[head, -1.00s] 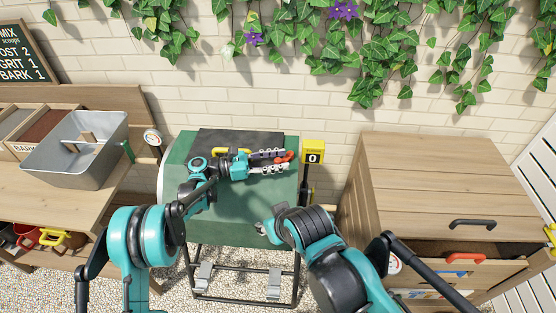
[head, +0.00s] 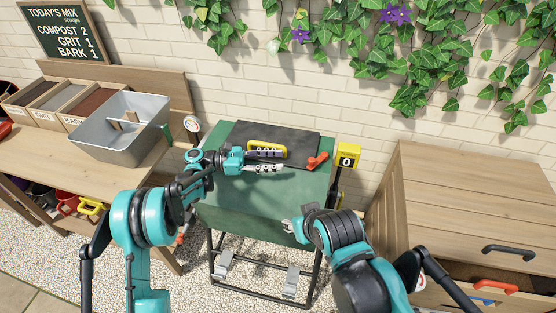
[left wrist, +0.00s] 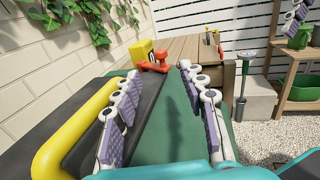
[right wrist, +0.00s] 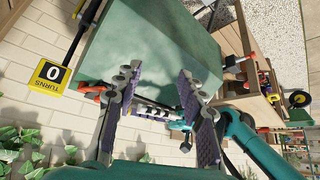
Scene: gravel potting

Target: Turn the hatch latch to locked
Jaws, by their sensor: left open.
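The orange-red hatch latch (head: 317,160) sits at the right edge of the dark hatch panel (head: 302,138) on top of the green composter drum (head: 240,205). The latch also shows ahead in the left wrist view (left wrist: 154,66). A yellow hatch handle (head: 254,146) lies on the panel. My left gripper (head: 284,161) is open and empty, low over the drum, its fingertips just left of the latch and apart from it. My right gripper (head: 287,226) is in front of the drum; its fingers are spread and empty in the right wrist view (right wrist: 153,85).
A yellow turn counter (head: 348,156) reading 0 stands right of the drum. A metal tub (head: 118,128) and labelled bins stand on the left bench. A wooden cabinet (head: 455,190) with an open drawer is at the right. Gravel floor lies below.

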